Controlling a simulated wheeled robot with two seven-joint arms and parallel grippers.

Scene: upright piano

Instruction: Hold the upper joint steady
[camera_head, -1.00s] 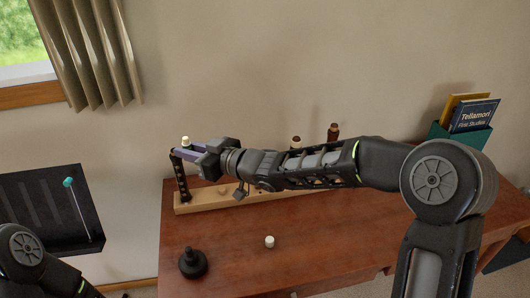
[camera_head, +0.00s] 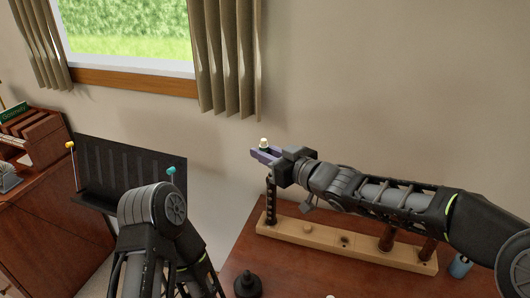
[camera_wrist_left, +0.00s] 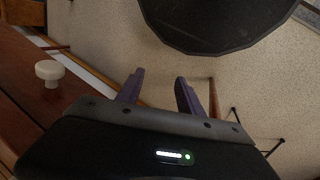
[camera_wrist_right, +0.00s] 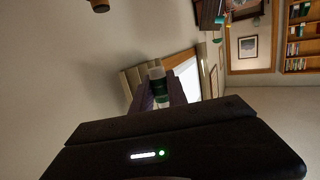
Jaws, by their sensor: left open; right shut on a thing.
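The upper joint (camera_head: 270,203), a dark tube, stands at the left end of a pale wooden stand (camera_head: 325,242). A pale cap shows at its top. My right gripper (camera_head: 264,153) is shut around its upper end. In the right wrist view the pale-topped dark end (camera_wrist_right: 158,86) sits between the fingers. My left gripper (camera_wrist_left: 158,92) is open and empty in the left wrist view, near the reddish desk edge. In the head view only my left arm shows, not its fingers.
Brown pieces (camera_head: 387,237) stand on the stand's right part. A black bell-shaped piece (camera_head: 248,284) is on the desk (camera_head: 300,275). A small white knob (camera_wrist_left: 50,70) shows in the left wrist view. A black music rack (camera_head: 110,165) stands left, near the piano (camera_head: 45,215).

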